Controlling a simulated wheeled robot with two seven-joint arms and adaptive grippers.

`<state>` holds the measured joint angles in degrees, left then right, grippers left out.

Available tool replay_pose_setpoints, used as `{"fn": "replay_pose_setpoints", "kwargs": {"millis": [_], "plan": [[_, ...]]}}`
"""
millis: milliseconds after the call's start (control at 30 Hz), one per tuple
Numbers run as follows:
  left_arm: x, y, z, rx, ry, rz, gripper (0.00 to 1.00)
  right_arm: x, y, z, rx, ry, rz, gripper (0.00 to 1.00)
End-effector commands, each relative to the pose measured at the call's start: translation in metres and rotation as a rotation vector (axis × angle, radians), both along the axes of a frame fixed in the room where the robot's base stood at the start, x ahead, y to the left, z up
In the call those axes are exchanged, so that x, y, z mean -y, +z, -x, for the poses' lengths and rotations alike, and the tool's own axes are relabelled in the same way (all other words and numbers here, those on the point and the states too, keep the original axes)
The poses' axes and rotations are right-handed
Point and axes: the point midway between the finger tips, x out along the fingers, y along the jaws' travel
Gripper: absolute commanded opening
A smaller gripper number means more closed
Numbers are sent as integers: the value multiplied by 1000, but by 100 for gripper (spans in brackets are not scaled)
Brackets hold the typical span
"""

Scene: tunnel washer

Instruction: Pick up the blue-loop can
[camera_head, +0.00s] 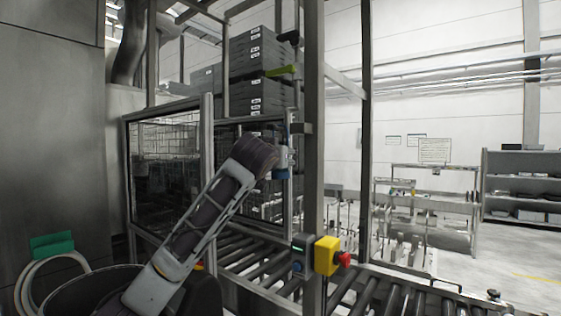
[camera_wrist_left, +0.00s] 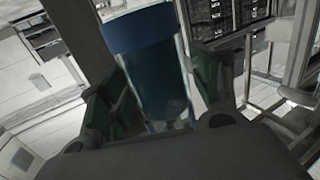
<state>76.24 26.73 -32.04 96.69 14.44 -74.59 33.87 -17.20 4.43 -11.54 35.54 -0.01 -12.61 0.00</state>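A blue can (camera_wrist_left: 152,70) fills the middle of the left wrist view. Part of the can's lower end is hidden by the gripper body. In the head view my left arm reaches up from the bottom left, and the left gripper (camera_head: 284,158) is small and partly hidden behind the wrist. I cannot make out a loop on the can. My right gripper is not in view.
A roller conveyor (camera_head: 245,262) runs behind and below my arm. A metal post (camera_head: 314,130) with a yellow emergency-stop box (camera_head: 326,256) stands right of the gripper. Grey stacked crates (camera_head: 252,55) and a framed glass panel (camera_head: 165,180) stand behind. Shelves (camera_head: 520,185) are far right.

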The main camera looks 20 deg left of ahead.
Motion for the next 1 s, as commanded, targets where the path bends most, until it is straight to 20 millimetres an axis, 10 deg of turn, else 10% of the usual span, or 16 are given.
{"fn": "replay_pose_setpoints", "kwargs": {"millis": [333, 1000], "plan": [[0, 0, 0, 0, 0, 0, 14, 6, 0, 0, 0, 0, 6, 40], [0, 15, 1, 3, 0, 1, 14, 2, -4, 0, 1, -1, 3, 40]]}}
